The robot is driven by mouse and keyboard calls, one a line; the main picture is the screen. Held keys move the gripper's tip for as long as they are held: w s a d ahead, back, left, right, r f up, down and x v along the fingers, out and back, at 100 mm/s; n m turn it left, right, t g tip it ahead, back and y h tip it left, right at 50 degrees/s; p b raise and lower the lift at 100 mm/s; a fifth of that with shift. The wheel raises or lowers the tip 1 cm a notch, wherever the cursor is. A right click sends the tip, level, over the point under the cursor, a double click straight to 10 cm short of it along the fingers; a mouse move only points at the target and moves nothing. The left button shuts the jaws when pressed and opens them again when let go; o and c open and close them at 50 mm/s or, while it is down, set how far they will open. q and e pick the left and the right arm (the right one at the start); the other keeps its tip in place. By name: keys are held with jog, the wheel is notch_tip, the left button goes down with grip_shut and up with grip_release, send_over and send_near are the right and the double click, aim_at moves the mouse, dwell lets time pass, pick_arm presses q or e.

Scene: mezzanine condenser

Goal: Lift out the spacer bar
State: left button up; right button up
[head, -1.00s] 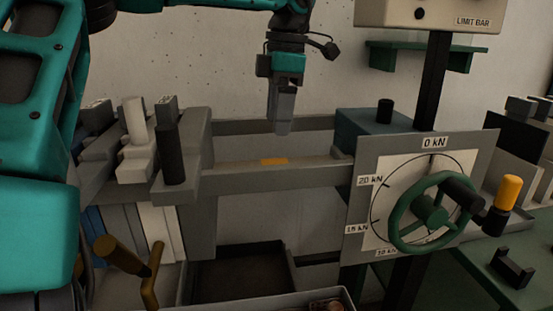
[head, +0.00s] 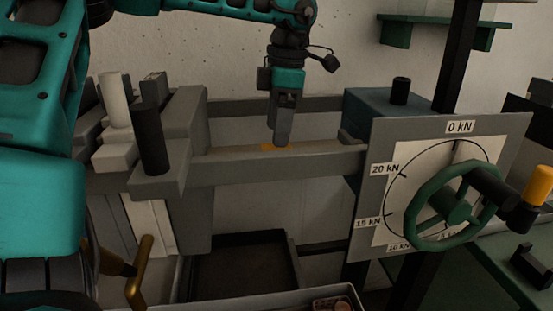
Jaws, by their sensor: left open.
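A long bar with an orange patch, which looks like the spacer bar (head: 318,147), lies level between the front and back rails of the grey frame (head: 270,169). Its left end is near the grey block and its right end near the blue box. My left gripper (head: 282,137) points straight down at the orange patch, its fingertips at the bar and covering part of the patch. The fingers show edge-on, open, with nothing held. I cannot tell whether they touch the bar or straddle it. My right gripper is not in view.
A dial plate (head: 400,160) with a green handwheel (head: 425,212) stands at the right of the frame. A blue box (head: 375,108) with a black knob is behind it. A black post (head: 151,135) rises at the left. A dark tray (head: 238,265) lies below.

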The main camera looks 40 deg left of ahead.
pick_arm(q)
jog(key=f, duration=0.5)
jog(key=shift+s+f+b, duration=0.15)
jog(key=shift+s+b, duration=0.05)
jog(key=shift+b, duration=0.2)
grip_shut()
dwell(0.4)
